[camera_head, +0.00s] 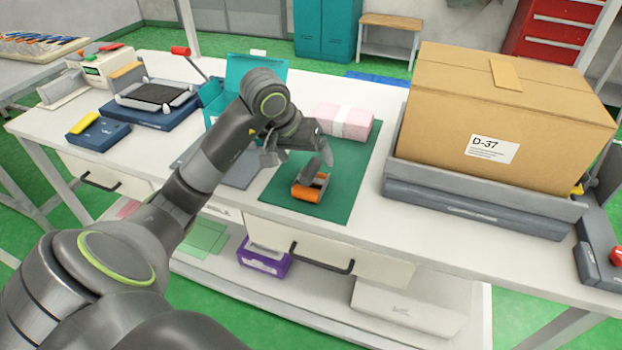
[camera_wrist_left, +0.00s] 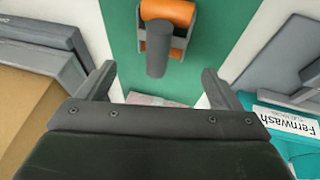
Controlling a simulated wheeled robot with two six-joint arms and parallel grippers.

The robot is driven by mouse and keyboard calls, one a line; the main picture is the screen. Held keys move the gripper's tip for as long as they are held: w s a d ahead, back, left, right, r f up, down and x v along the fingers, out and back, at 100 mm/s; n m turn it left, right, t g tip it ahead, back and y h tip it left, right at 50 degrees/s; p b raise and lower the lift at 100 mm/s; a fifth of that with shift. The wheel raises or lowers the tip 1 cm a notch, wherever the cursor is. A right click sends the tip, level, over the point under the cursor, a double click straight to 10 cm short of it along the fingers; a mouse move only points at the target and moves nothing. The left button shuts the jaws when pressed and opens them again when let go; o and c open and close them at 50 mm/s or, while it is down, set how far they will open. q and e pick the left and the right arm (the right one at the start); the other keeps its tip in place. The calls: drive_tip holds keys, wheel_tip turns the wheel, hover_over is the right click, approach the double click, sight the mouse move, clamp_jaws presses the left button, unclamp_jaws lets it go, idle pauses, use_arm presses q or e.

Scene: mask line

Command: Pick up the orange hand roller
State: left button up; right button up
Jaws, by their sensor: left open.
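The orange hand roller (camera_head: 307,192) lies on the green mat (camera_head: 342,200) near the front of the table. Its orange drum is toward the front edge and its dark grey handle sticks up and back. In the left wrist view the roller (camera_wrist_left: 168,12) is at the top centre, its grey handle pointing toward the camera. My left gripper (camera_head: 295,155) is open and empty, just above and behind the roller. In the wrist view its two fingers (camera_wrist_left: 158,82) stand wide apart with the handle end between them. My right gripper is not seen.
A pink wrapped pack (camera_head: 343,121) lies at the back of the mat. A large cardboard box (camera_head: 510,115) sits in a grey tray at right. A teal open box (camera_head: 257,72) stands behind my arm. A blue tray with a yellow item (camera_head: 99,135) is at left.

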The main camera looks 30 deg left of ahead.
sight(312, 171)
use_arm(q)
drive_tip(key=shift+p+x, duration=0.55)
drive_tip(key=shift+x, duration=3)
drive_tip(key=shift+s, duration=0.2)
drive_tip(key=c, duration=1.2)
wheel_tip(312, 171, up, 10)
drive_tip(key=shift+r+b, duration=0.1)
drive_tip(key=shift+b, duration=0.4)
drive_tip(key=o, duration=0.6)
drive_tip(key=c, duration=0.5)
